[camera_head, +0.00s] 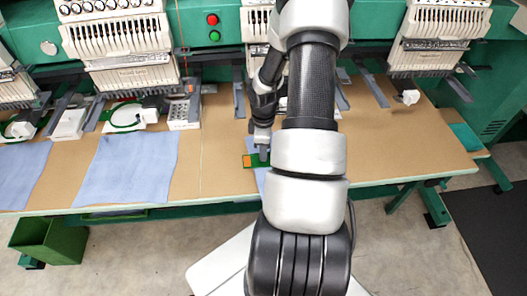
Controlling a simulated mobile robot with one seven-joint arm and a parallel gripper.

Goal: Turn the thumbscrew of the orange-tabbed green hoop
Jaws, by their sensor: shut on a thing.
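The orange tab (247,161) shows in the head view on a green piece (254,155), low at the front part of the brown table. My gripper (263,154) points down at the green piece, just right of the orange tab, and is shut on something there. I take the held thing to be the thumbscrew, but it is too small and covered to make out. The rest of the hoop is hidden behind my arm. Another green hoop (124,116) lies at the machine on the left.
Embroidery machines (120,45) line the back of the brown table (222,150). Blue cloths (127,170) lie on it at the left, and a little blue shows beside my arm. A control box (186,108) stands left of centre. The table right of my arm is mostly clear. A green bin (62,235) stands below.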

